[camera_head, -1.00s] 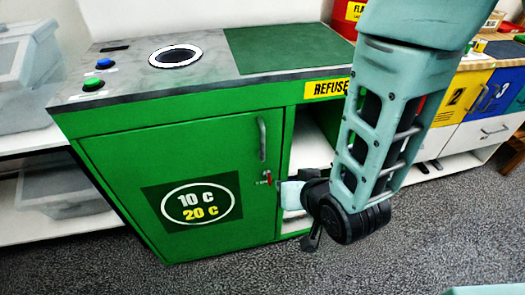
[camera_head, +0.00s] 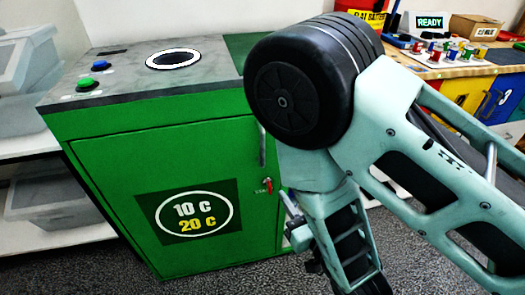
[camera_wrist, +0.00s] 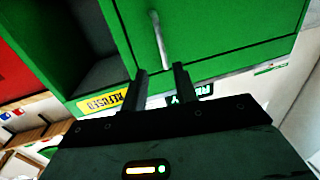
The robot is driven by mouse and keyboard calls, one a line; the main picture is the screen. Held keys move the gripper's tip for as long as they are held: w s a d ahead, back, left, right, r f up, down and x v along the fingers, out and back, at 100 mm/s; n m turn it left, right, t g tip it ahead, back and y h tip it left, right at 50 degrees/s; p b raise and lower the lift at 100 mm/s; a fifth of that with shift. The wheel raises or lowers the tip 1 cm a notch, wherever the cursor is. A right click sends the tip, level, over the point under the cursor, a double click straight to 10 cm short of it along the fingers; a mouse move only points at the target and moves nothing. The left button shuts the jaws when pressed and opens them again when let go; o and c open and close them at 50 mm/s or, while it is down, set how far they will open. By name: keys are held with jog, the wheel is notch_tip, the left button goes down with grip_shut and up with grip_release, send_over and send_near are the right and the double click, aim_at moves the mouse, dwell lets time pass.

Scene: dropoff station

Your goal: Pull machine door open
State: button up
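The green machine (camera_head: 110,115) stands on the carpet with its front door (camera_head: 110,190) closed. The door carries a "10 C 20 C" sign (camera_head: 194,218). An upright grey bar handle (camera_head: 262,147) is at the door's upper right, with a red-tagged key (camera_head: 267,185) below it. My arm covers the machine's right part in the head view. In the wrist view my gripper (camera_wrist: 161,70) is open, with its two fingers apart. The door handle (camera_wrist: 159,38) lies ahead of and between the fingertips; I cannot tell whether it touches them. The door (camera_wrist: 215,35) shows beyond it.
Blue (camera_head: 101,66) and green (camera_head: 85,84) buttons and a round white-rimmed opening (camera_head: 173,59) are on the machine top. Clear bins (camera_head: 45,200) stand on white shelves at left. A wooden counter with coloured cans (camera_head: 455,52) is at right. Carpet is free in front.

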aim_at(263, 151)
jog(key=x, duration=0.5)
jog(key=r+p+x, duration=0.1)
jog(key=x, duration=1)
jog(key=shift+w+a+r+p, duration=0.1)
jog(key=shift+w+r+p, duration=0.2)
jog(key=shift+p, duration=0.1)
grip_shut()
jog(key=shift+s, duration=0.1)
